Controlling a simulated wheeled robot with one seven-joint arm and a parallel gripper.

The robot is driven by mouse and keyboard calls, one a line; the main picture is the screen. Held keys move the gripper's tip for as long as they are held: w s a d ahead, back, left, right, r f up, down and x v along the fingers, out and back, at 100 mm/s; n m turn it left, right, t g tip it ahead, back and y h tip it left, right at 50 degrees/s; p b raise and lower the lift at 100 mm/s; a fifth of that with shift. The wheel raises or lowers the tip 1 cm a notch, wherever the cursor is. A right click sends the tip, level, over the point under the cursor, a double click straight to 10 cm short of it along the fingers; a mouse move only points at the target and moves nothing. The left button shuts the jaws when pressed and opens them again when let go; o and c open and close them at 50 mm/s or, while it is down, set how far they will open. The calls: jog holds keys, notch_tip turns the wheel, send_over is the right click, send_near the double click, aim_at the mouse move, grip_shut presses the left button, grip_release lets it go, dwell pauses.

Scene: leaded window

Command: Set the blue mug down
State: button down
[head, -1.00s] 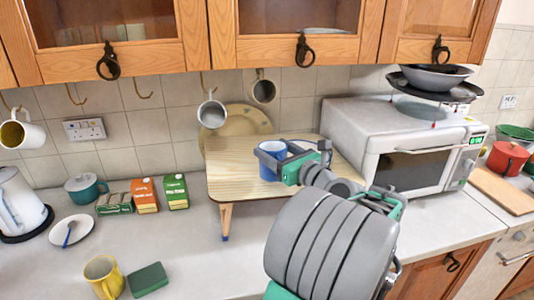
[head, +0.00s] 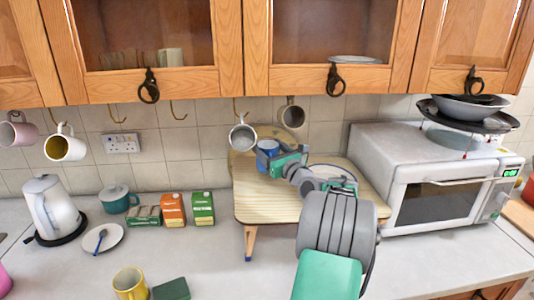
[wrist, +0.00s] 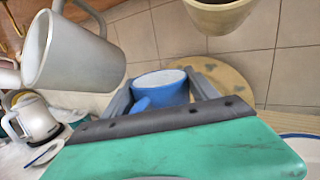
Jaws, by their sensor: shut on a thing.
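The blue mug (head: 264,160) is held at the back left of the small wooden stand (head: 268,204). Whether its base touches the stand cannot be told. My gripper (head: 270,157) is shut on it. In the wrist view the blue mug (wrist: 162,88) sits between the two grey fingers of my gripper (wrist: 160,97), with its white inside and blue handle showing. Its lower part is hidden behind the gripper body.
A grey mug (head: 243,137) and a darker mug (head: 291,114) hang from hooks close by. A round board (head: 240,163) leans on the wall behind. A plate (head: 329,170) lies on the stand. The microwave (head: 385,165) stands to the right.

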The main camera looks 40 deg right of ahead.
jog(key=shift+w+d+r, duration=0.1)
jog(key=shift+w, duration=0.35)
jog(key=f, duration=0.2)
jog(key=f+p, duration=0.1)
jog(key=shift+w+d+f, duration=0.15)
jog(key=shift+w+f, duration=0.15)
jog(key=shift+c, duration=1.2)
grip_release()
jog(key=shift+s+f, duration=0.1)
jog(key=shift+s, duration=0.05)
jog(key=b+v, duration=0.2)
jog(key=v, duration=0.9)
jog(key=shift+s+b, duration=0.35)
jog(key=shift+b, duration=0.05)
